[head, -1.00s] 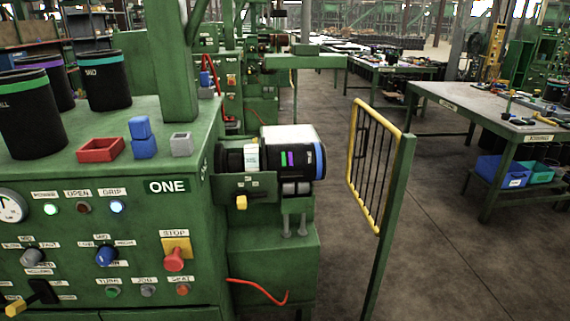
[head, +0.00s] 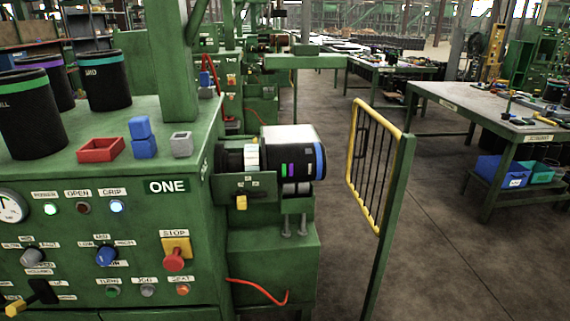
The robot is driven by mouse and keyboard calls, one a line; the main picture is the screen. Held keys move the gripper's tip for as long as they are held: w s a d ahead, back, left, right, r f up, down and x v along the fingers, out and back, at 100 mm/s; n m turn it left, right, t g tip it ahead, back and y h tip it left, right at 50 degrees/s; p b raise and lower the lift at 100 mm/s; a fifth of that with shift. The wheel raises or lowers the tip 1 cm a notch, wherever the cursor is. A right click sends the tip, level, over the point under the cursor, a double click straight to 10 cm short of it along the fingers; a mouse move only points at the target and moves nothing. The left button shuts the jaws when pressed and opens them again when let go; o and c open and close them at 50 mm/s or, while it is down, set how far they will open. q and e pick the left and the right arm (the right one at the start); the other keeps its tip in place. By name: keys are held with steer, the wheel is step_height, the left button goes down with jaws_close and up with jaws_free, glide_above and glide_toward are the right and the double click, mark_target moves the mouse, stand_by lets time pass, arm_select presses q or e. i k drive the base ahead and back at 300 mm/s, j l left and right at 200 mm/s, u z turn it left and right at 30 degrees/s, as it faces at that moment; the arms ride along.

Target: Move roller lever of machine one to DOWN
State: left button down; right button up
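Machine one (head: 215,275) is the green machine at the left, with a "ONE" plate (head: 168,186) on its panel. A lever with a yellow knob (head: 241,202) hangs from the bracket plate below the black sleeve (head: 307,165) on the machine's right side. A second lever, black with a yellow grip (head: 15,308), sits at the panel's lower left and points down-left. Its labels are too small to read, and I cannot tell for sure which is the roller lever. Neither of my grippers is in view.
The panel carries a red stop button (head: 174,259), a blue knob (head: 106,256) and lit lamps. Dark cylinders, a red tray (head: 101,150) and blue blocks (head: 142,148) stand on top. A yellow gate (head: 372,165) stands to the right, with open floor beyond.

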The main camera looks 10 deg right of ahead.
mark_target(18, 306)
steer(key=u, duration=1.35)
